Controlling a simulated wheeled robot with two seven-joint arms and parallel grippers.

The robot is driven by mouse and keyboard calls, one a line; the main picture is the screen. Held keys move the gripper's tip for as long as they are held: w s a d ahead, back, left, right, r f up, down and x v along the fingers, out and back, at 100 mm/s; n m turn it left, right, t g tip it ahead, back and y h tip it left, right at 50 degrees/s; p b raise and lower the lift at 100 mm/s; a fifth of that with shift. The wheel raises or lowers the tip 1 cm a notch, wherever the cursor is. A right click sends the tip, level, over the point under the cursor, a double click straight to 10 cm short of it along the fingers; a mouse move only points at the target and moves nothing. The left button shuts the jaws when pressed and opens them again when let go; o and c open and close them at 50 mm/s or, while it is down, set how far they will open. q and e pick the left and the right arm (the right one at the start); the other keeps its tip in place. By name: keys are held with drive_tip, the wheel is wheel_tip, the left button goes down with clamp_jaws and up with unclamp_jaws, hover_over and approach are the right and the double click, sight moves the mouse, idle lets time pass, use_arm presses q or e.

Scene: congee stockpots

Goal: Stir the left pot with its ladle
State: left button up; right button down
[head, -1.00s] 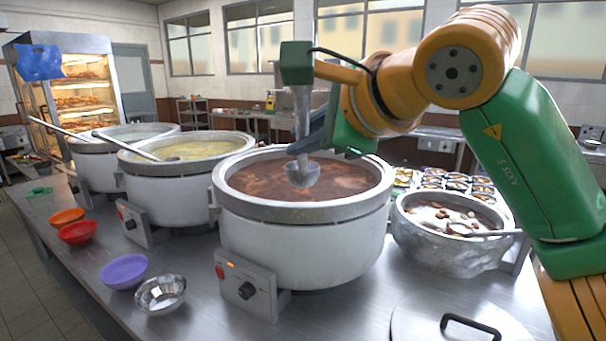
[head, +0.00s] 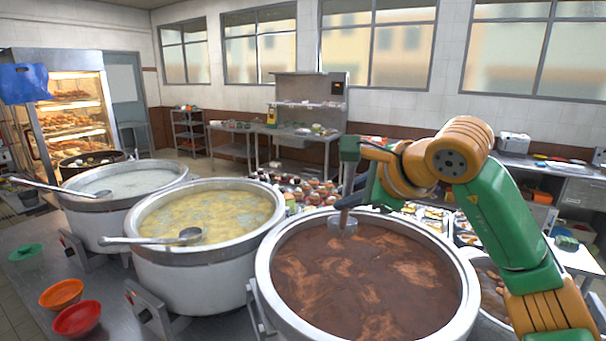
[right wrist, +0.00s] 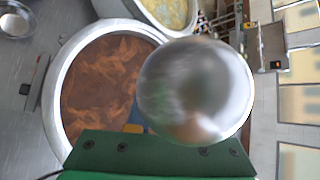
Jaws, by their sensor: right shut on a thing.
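The leftmost pot (head: 85,205) is pale and holds whitish congee (head: 130,178). Its ladle (head: 60,188) lies across its rim, handle pointing left. The middle pot (head: 195,275) holds yellow congee, with a ladle (head: 150,240) lying over its near rim. My right gripper (head: 357,190) is over the far side of the brown-filled pot (head: 268,290), shut on a steel ladle (head: 343,224) that hangs upright, bowl down. Whether the bowl touches the brown congee is unclear. The ladle bowl (right wrist: 195,90) fills much of the right wrist view. My left gripper is out of view.
An orange bowl (head: 61,294) and a red bowl (head: 77,319) stand on the steel counter at the front left, near a green item (head: 25,252). Another pot (head: 487,290) is partly hidden behind my right arm. A lit food cabinet (head: 75,115) stands at the back left.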

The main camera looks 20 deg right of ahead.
drive_tip(key=shift+d, duration=0.1)
wheel_tip(320, 180, down, 16)
drive_tip(key=s+b, duration=0.1)
drive_tip(key=b, duration=1.3)
drive_tip(key=shift+d+f+b, duration=0.15)
drive_tip(key=shift+d+b, duration=0.15)
drive_tip(key=shift+b, duration=0.05)
drive_tip(key=shift+a, duration=0.1)
